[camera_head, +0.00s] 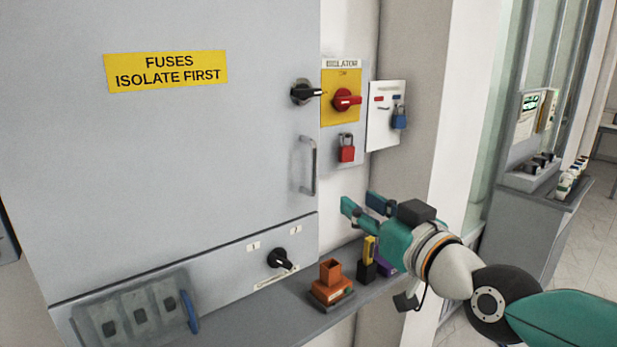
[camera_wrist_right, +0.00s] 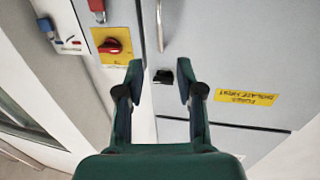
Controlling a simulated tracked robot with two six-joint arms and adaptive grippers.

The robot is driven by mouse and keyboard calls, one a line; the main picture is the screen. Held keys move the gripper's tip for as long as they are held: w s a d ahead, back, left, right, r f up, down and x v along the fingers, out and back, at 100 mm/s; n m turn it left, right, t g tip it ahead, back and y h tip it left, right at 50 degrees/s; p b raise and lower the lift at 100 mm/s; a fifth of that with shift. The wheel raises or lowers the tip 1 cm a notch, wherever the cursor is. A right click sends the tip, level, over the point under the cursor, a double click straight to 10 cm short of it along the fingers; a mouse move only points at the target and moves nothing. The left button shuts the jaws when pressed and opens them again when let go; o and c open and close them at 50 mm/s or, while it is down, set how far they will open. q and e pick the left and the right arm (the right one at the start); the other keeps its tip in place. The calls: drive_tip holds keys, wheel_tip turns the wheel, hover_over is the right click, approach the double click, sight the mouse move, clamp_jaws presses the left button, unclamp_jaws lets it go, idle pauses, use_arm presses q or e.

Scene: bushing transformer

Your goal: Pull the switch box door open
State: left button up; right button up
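The grey switch box door (camera_head: 190,170) has a yellow "FUSES ISOLATE FIRST" label and looks shut. Its vertical bar handle (camera_head: 309,165) is at the door's right side, below a black turn knob (camera_head: 305,92). My right gripper (camera_head: 362,203) is open and empty, to the right of and below the handle, apart from it. In the right wrist view, which is upside down, the handle (camera_wrist_right: 161,25) shows beyond the open fingers (camera_wrist_right: 159,80), and the black knob (camera_wrist_right: 163,77) appears between the fingertips. My left gripper is not in view.
A red isolator switch (camera_head: 346,99) on yellow, a red padlock (camera_head: 346,149) and a blue padlock (camera_head: 399,118) are right of the door. A shelf below holds an orange block (camera_head: 331,285) and small items. A lower panel has another black knob (camera_head: 280,259).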

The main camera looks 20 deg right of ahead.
sight(315, 171)
drive_tip(key=w+a, duration=0.1)
drive_tip(key=w, duration=0.4)
drive_tip(key=w+p, duration=0.1)
drive_tip(key=w, duration=0.5)
drive_tip(key=w+a+p, duration=0.1)
drive_tip(key=w, duration=0.4)
drive_tip(key=shift+w+a+r, duration=0.1)
drive_tip(key=shift+w+a, duration=0.15)
drive_tip(key=shift+a, duration=0.05)
clamp_jaws()
